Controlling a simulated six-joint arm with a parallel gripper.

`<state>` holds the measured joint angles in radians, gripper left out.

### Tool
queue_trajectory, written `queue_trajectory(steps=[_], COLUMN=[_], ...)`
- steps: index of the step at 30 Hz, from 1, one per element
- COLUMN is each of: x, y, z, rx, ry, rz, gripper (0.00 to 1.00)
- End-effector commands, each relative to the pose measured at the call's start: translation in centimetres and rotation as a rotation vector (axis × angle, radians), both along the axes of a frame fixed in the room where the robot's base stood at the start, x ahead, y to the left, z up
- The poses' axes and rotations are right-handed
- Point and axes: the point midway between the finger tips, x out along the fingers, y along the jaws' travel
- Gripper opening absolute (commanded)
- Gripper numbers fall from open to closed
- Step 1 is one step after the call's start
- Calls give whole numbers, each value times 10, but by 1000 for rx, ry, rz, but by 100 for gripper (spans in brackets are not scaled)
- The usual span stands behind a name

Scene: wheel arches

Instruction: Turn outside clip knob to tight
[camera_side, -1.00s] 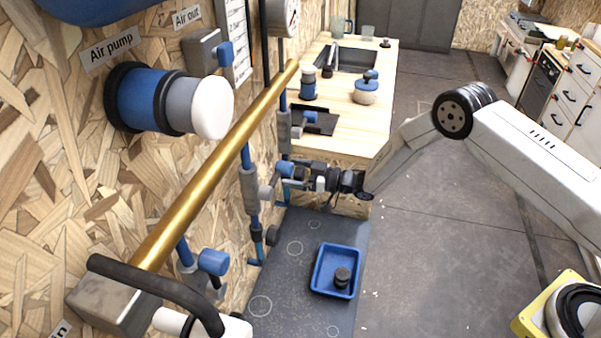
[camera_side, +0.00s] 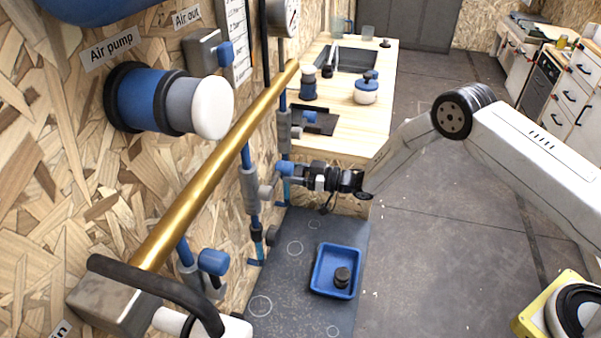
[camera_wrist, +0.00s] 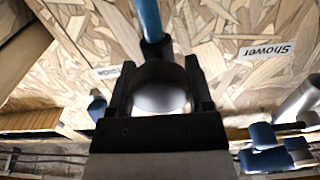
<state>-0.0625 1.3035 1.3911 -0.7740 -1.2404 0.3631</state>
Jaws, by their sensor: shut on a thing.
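My gripper (camera_side: 300,174) is at the wall beside the vertical blue pipe, at the middle of the side view. In the wrist view, my gripper (camera_wrist: 158,88) has one dark finger on each side of a round knob face (camera_wrist: 160,95) that looks grey and shiny there. The fingers are shut on it. A blue pipe (camera_wrist: 150,20) runs up from behind the knob. No tight mark on the knob can be read.
A gold bar (camera_side: 210,175) crosses in front of the wall. Another blue knob (camera_side: 213,262) sits lower on the wall. A blue tray (camera_side: 320,285) with a dark round piece lies on the grey mat below. A wooden counter (camera_side: 355,135) stands behind my gripper.

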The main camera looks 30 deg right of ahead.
Motion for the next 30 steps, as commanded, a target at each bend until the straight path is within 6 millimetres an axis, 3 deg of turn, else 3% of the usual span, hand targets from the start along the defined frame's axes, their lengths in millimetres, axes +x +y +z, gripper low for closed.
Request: queue_trajectory(steps=[11, 12, 15, 30], x=[0, 0, 0, -7], y=[0, 0, 0, -8], z=[0, 0, 0, 0], rx=[26, 25, 25, 25], ry=[25, 25, 25, 25], rz=[1, 0, 0, 0], gripper=[7, 75, 100, 100])
